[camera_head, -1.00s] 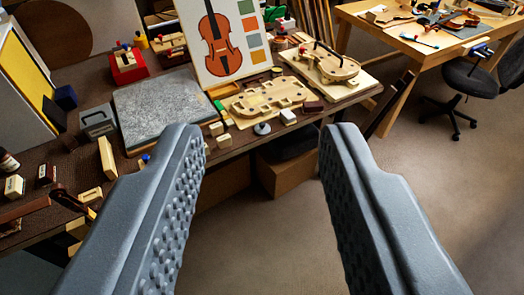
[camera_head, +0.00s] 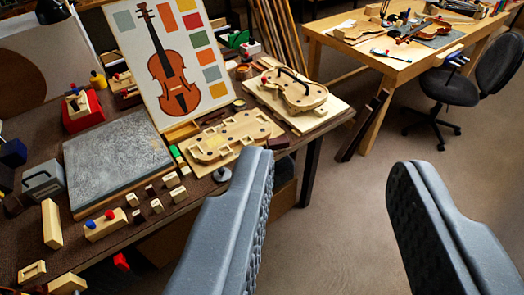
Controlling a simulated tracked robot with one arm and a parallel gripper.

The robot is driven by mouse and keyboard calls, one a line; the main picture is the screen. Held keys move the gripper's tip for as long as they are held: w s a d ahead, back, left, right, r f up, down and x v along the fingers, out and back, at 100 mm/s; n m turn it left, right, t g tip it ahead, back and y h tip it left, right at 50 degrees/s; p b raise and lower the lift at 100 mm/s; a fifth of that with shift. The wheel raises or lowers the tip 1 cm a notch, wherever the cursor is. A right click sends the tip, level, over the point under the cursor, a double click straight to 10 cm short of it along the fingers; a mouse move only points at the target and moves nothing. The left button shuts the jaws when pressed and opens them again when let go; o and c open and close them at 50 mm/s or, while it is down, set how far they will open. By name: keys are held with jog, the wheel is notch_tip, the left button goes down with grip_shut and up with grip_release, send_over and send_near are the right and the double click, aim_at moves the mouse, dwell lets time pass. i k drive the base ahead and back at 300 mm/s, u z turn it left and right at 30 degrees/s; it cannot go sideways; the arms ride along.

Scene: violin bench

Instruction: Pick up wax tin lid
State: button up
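I cannot single out the wax tin lid with certainty. A small grey round piece (camera_head: 222,174) lies near the front edge of the dark bench, just beyond my left finger. A small round tin-like piece (camera_head: 239,103) sits by the lower right of the violin poster, too small to identify. My gripper (camera_head: 328,165) is open and empty, its two grey fingers wide apart. It is in the air, with floor showing between the fingers. The left finger hides part of the bench's front edge.
On the bench (camera_head: 150,225) are a grey stone slab (camera_head: 115,152), a violin poster (camera_head: 130,50), a wooden mould (camera_head: 232,136), a violin body on a board (camera_head: 300,92) and several small blocks. A second table (camera_head: 385,50) and a chair (camera_head: 480,88) stand right.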

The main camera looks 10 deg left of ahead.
aim_at(221, 175)
jog(key=z, duration=0.05)
jog(key=i, duration=1.35)
jog(key=u, duration=0.35)
